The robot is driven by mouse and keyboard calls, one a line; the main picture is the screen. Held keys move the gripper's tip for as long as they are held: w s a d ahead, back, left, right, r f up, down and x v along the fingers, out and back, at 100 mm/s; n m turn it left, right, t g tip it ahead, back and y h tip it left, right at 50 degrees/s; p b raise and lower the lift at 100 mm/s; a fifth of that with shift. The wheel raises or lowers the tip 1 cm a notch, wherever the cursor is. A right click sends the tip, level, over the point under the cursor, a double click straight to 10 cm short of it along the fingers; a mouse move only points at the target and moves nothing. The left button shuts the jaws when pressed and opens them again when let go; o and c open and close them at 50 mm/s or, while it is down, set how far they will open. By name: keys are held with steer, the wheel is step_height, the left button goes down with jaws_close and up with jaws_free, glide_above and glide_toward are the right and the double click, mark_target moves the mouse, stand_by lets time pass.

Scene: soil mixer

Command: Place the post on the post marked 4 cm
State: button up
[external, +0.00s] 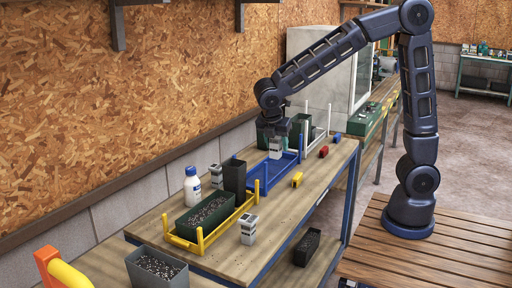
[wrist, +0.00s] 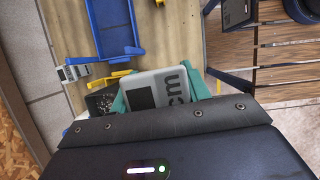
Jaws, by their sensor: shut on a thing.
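My gripper (external: 278,136) is shut on a pale grey post (wrist: 160,90), held above the blue frame (external: 270,172). In the wrist view, teal fingers sit at both sides of the post; its face shows a dark square and "cm", with the number out of sight. The held post also shows in the external view (external: 275,150). Another grey post (external: 249,229) stands on the bench in front of the yellow frame (external: 205,241). A further grey post (external: 215,176) stands behind, beside the white bottle. Their markings are too small to read.
A green tray of soil (external: 204,216) sits in the yellow frame. A dark upright container (external: 235,178) and a white bottle (external: 192,185) stand behind it. Small yellow (external: 297,179) and red (external: 323,152) blocks lie near the bench's right edge. A grey soil bin (external: 157,268) is at the front.

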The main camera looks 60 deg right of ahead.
steer(key=a+r, duration=0.5)
steer(key=a, duration=0.7)
step_height(320, 180, up, 4)
glide_above(249, 217)
steer(key=shift+m, duration=0.4)
step_height(249, 217, down, 20)
steer(key=shift+d+r, duration=0.1)
steer(key=shift+r, duration=0.05)
steer(key=o, duration=1)
